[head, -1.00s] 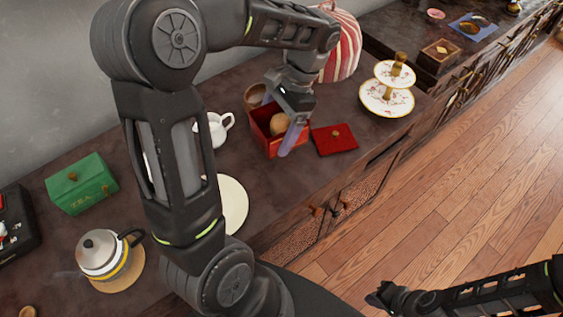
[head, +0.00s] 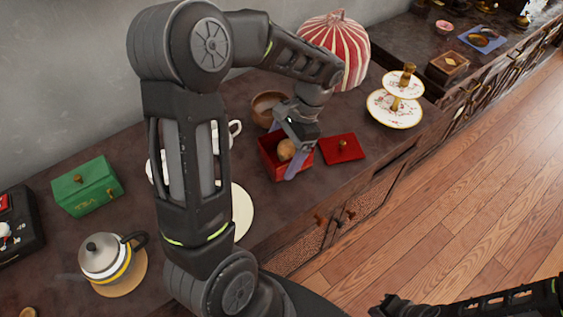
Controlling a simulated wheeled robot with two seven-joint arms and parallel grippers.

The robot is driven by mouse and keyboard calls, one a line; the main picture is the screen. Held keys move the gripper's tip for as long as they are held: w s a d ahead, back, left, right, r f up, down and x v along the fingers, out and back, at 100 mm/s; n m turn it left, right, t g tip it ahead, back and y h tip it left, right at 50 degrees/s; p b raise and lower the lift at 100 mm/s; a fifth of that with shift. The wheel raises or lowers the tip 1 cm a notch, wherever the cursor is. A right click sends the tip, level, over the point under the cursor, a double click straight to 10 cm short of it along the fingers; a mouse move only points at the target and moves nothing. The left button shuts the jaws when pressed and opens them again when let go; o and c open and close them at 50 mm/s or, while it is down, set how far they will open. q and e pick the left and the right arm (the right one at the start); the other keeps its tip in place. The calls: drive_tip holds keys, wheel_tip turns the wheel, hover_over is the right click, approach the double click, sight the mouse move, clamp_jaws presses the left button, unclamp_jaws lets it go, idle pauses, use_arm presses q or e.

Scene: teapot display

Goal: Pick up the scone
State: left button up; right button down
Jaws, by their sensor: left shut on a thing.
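The scone (head: 286,149) is a round, light brown bun inside the open red box (head: 274,171) on the dark counter. My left gripper (head: 288,163) reaches into the box from above and is shut on the scone. One finger crosses the front of the box and hides part of it; the other finger is mostly hidden. I cannot tell whether the scone is clear of the box floor. My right gripper (head: 384,307) is at the bottom edge, far from the box, and its jaws are too unclear to read.
The red lid (head: 342,148) lies right of the box. A brown bowl (head: 268,108) and striped cosy (head: 336,50) stand behind. A tiered plate stand (head: 396,108) is right. A green tea box (head: 87,187) and kettle (head: 108,259) are left.

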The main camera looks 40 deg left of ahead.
use_arm(q)
drive_tip(key=shift+f, duration=1.75)
drive_tip(key=shift+f, duration=0.2)
drive_tip(key=o, duration=1.6)
